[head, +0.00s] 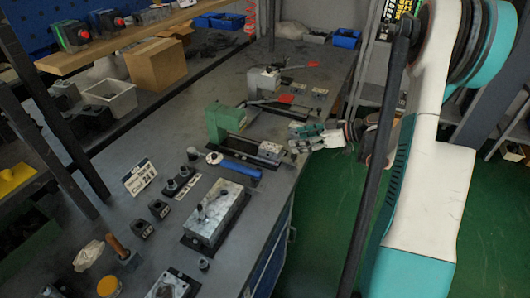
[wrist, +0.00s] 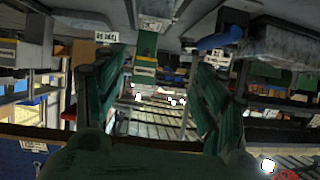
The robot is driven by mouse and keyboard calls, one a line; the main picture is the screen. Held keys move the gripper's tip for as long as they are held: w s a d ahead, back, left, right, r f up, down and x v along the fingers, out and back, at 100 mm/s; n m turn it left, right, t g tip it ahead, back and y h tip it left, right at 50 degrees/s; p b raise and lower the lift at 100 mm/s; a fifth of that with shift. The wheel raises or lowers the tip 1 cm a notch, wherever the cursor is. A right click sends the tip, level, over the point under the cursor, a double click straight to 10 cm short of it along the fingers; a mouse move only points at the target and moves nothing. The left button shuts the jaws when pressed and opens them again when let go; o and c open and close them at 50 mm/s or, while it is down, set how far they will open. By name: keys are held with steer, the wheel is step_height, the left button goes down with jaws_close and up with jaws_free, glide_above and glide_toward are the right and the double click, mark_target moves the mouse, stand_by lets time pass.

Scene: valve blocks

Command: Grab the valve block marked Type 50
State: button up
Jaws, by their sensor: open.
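My gripper (head: 318,138) is at the right edge of the workbench in the head view, beside the near end of a green machine vise (head: 222,122). In the wrist view its two green fingers (wrist: 155,88) stand wide apart with nothing between them. The vise shows beyond the fingers in the wrist view (wrist: 148,44), with a labelled grey end. White labels (wrist: 107,37) and (wrist: 216,58) show on either side of it. Their print is too small to read surely, so I cannot tell which block is marked Type 50.
A grey vise (head: 264,80) stands farther back. Green floor is open at right.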

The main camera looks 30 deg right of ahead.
steer(key=d+f, duration=0.2)
steer(key=d, duration=0.1)
steer(key=t+b, duration=0.1)
steer(key=b, duration=0.1)
glide_toward(270, 147)
steer(key=shift+w+a, duration=0.2)
steer(key=shift+w, duration=0.4)
steer(key=shift+w+a, duration=0.2)
steer(key=shift+w, duration=0.4)
steer(key=w+a+f+b, duration=0.2)
steer(key=a, duration=0.1)
steer(key=shift+w+f+b, duration=0.15)
steer(key=shift+f+b, duration=0.2)
steer(key=shift+f, duration=0.05)
steer(key=shift+w+a+f, duration=0.1)
steer(key=shift+w+a, duration=0.1)
steer(key=shift+w, duration=0.25)
steer(key=shift+c, duration=0.2)
jaws_close()
